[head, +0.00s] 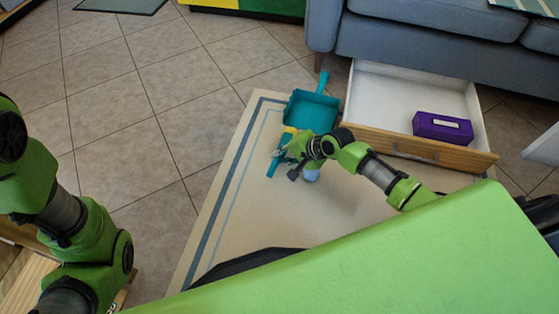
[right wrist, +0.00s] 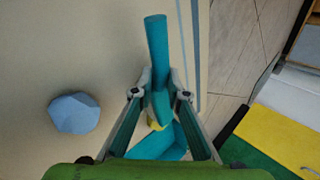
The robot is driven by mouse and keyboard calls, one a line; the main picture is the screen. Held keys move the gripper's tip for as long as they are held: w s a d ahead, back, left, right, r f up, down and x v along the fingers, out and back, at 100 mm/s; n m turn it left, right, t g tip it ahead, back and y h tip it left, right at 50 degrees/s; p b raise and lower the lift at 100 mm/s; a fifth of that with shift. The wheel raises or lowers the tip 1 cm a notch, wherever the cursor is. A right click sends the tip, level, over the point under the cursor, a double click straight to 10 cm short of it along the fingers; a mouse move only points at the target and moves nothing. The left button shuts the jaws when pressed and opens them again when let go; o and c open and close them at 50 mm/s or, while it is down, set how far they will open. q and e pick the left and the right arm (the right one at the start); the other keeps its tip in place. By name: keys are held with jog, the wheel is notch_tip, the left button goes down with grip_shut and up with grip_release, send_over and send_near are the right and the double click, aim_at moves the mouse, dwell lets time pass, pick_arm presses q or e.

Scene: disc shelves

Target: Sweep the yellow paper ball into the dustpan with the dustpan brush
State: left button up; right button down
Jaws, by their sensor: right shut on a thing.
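The teal dustpan (head: 312,112) lies on the mat with its handle toward the sofa. The yellow paper ball (head: 290,130) shows as a small patch at the dustpan's near left edge, and I cannot tell if it is inside. My right gripper (head: 283,156) is shut on the teal dustpan brush (head: 272,168), just nearer than the ball. In the right wrist view the brush handle (right wrist: 157,50) sticks out past the fingers (right wrist: 160,92). A bit of the yellow ball (right wrist: 155,125) shows there, mostly hidden by teal parts. My left gripper is out of view.
A light blue ball (head: 311,175) rests on the beige mat (head: 225,225) beside my right gripper; it also shows in the right wrist view (right wrist: 74,113). An open drawer (head: 390,95) with a purple box (head: 442,128) stands at the right, by the grey sofa (head: 425,40). Tiled floor is clear at left.

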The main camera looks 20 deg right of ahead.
aim_at(285, 137)
jog(key=shift+w+d+r+b, duration=0.1)
jog(key=shift+w+d+b, duration=0.3)
jog(key=shift+w+d, duration=0.45)
jog(key=shift+w+d+b, duration=0.4)
jog(key=shift+w+d, duration=0.25)
jog(key=shift+w, duration=0.35)
jog(key=shift+w+d+r+b, duration=0.1)
jog(key=shift+w+d+b, duration=0.35)
jog(key=shift+w+d, duration=0.3)
jog(key=shift+w+d+r+b, duration=0.1)
jog(key=shift+w+d+b, duration=0.4)
jog(key=shift+w, duration=0.35)
